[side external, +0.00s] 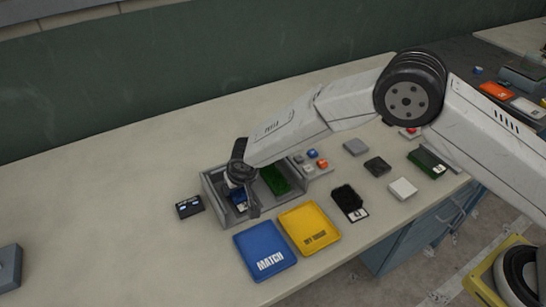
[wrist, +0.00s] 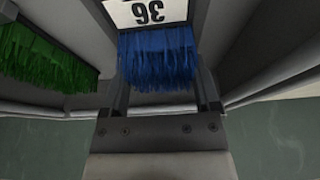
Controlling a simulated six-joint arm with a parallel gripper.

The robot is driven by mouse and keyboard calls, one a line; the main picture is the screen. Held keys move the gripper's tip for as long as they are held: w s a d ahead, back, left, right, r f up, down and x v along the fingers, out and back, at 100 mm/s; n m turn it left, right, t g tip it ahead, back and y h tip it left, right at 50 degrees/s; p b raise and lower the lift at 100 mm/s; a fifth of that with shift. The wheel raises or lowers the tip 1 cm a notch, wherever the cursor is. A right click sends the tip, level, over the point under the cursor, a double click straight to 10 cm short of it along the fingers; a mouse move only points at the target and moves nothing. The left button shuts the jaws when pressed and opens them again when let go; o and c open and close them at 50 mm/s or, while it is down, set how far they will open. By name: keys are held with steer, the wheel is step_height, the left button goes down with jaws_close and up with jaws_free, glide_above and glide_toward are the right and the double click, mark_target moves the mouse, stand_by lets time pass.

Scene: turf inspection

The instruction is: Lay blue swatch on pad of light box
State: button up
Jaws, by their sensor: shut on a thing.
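The blue swatch (wrist: 158,58) has blue turf tufts and a white label reading 36, upside down in the wrist view. My gripper (wrist: 163,88) is shut on it, one finger at each side. In the side view my gripper (side external: 243,200) points down into the left part of a grey open-topped box (side external: 213,209), apparently the light box. The blue swatch (side external: 239,199) shows only partly there. A green swatch (side external: 275,179) lies in the box's right part and shows at left in the wrist view (wrist: 45,58). The pad is hidden; I cannot tell whether the blue swatch touches it.
A blue tray marked MATCH (side external: 264,265) and a yellow tray (side external: 309,228) lie in front of the box. Several swatches lie further right. The left tabletop is mostly clear.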

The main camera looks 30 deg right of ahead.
mark_target(247, 205)
steer(key=o, duration=1)
steer(key=shift+v, duration=6.1)
steer(key=shift+g, duration=0.9)
steer(key=s+d+r, duration=0.1)
steer(key=s+d, duration=0.6)
steer(key=d, duration=0.2)
steer(key=s+d+r, duration=0.1)
steer(key=s+d, duration=0.6)
steer(key=d, duration=0.2)
steer(key=s+d+r, duration=0.1)
steer(key=s+d, duration=0.6)
steer(key=d, duration=0.3)
steer(key=shift+s+r, duration=0.1)
